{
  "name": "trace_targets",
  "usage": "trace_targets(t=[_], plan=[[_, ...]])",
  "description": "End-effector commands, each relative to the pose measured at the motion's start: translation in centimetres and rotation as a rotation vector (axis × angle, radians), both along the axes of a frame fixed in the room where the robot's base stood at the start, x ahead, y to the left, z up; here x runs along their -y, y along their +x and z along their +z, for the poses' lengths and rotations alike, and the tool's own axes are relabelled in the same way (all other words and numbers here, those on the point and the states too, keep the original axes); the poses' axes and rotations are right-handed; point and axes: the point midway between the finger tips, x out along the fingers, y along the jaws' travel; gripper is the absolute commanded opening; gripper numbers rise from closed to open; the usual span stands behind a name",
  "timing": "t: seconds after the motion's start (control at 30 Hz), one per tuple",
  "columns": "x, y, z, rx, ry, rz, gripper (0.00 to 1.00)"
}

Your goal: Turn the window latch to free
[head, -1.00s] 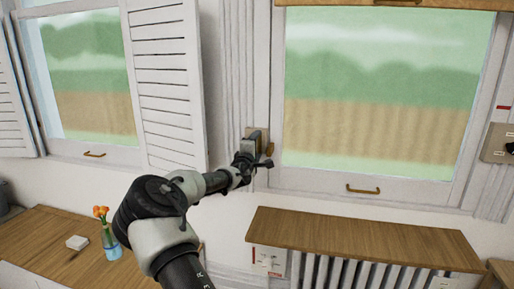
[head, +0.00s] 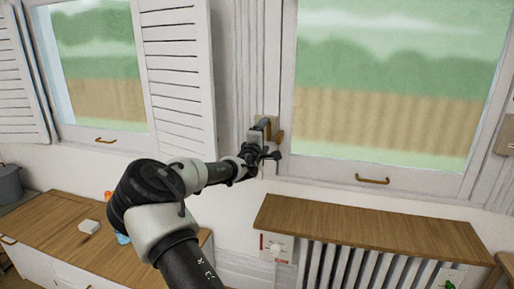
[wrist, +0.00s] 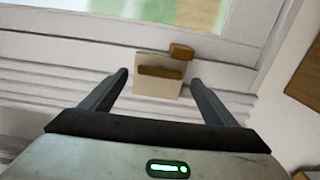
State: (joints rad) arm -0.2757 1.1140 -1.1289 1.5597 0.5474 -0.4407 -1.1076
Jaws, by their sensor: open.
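The window latch (head: 280,137) is a small brown handle on a pale plate, mounted on the white frame at the left of the right-hand window. In the wrist view its plate (wrist: 145,90) carries a brown bar (wrist: 160,72), with a second brown piece (wrist: 181,51) at its upper right corner. My gripper (head: 266,133) is at the latch and hides part of it in the head view. In the wrist view my gripper (wrist: 159,77) is open, its two dark fingers apart on either side of the bar. I see no contact; the depth is hard to judge.
A wooden shelf (head: 375,228) over a white radiator (head: 350,262) juts out below the window. A louvred shutter (head: 180,75) stands at left. A wooden counter (head: 50,232) holds a white block (head: 89,226) and a vase mostly hidden by my arm. A brass pull (head: 372,180) is on the sash.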

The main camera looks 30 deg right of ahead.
Motion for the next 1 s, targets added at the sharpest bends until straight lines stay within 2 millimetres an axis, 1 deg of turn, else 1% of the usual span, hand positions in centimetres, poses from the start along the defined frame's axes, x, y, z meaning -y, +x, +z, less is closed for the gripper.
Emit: trace_targets(t=[0.03,0.3,0.4,0.53,0.63,0.73,1.0], plan=[[-1.2,-0.7,0.1,-0.001,0.002,0.002,0.81],[-6.3,-5.1,0.1,-0.001,0.0,0.003,0.81],[-8.0,-6.6,0.1,-0.002,0.001,0.002,0.81],[-9.7,-8.1,0.1,-0.001,0.0,0.003,0.81],[-10.5,-8.8,0.0,-0.001,0.0,0.001,0.81],[-10.9,-9.3,0.1,0.0,0.0,0.0,0.81],[-11.1,-9.5,0.0,0.0,0.0,0.0,0.81]])
